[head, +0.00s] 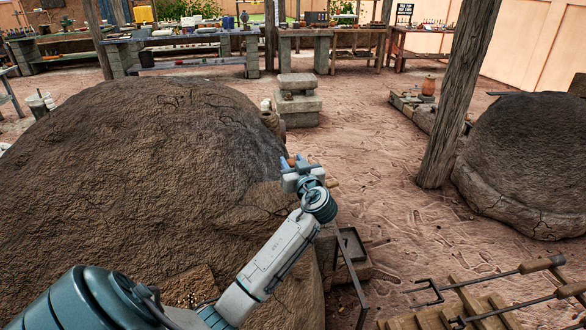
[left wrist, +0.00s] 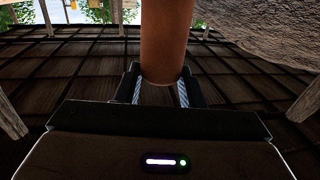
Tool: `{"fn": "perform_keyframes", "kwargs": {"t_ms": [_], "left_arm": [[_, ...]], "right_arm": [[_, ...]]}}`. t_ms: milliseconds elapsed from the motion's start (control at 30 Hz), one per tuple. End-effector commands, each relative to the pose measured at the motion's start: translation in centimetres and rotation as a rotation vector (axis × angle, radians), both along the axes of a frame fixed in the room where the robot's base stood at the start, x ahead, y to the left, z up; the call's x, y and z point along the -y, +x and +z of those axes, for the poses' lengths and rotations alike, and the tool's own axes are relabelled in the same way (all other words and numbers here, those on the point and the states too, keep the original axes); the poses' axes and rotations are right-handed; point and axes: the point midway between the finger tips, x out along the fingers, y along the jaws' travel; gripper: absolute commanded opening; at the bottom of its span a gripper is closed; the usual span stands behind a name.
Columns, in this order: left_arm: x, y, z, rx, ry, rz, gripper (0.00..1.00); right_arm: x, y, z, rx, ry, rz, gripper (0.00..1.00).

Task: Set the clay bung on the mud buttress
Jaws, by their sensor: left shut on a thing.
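My left gripper (head: 292,162) is shut on the clay bung, a reddish-brown cylinder, beside the right flank of the large mud kiln (head: 130,140). In the left wrist view the bung (left wrist: 166,40) stands between the two fingers (left wrist: 160,88), and its far end runs out of the picture. In the head view only a small orange bit of it shows at the fingers. A mud bulge (head: 258,207) on the kiln's right side, below the gripper, looks like the buttress; my arm hides part of it. My right gripper is not in view.
A wooden post (head: 461,95) and a second mud dome (head: 530,160) stand to the right. Long iron tools with wooden handles (head: 535,266) lie on a wooden rack at the lower right. Stacked stone blocks (head: 298,108) stand behind the gripper. The dirt floor between is open.

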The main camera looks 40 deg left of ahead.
Motion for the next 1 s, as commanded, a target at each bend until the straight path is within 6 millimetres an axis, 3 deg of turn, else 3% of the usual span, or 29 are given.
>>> {"fn": "perform_keyframes", "kwargs": {"t_ms": [67, 267, 700, 733, 800, 833, 1000], "left_arm": [[-0.7, 0.7, 0.2, -0.001, 0.002, 0.002, 0.07], [-0.4, 0.5, -2.9, -0.003, -0.001, 0.001, 0.07], [-0.4, 0.5, -3.9, 0.001, 0.002, 0.0, 0.07], [-0.4, 0.5, -3.8, 0.0, 0.001, 0.0, 0.39], [-0.4, 0.5, -3.8, 0.0, 0.001, 0.0, 0.53], [-0.4, 0.5, -3.8, 0.0, 0.001, 0.0, 0.57], [-0.4, 0.5, -3.8, 0.0, 0.0, 0.0, 0.57]], "right_arm": [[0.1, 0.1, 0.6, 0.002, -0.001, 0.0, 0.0], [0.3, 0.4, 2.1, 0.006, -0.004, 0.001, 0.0], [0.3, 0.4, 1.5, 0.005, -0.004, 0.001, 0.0], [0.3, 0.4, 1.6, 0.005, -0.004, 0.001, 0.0], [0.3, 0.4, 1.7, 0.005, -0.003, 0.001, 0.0], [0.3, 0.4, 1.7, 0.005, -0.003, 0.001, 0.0], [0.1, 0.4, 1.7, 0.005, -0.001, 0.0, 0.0]]}}
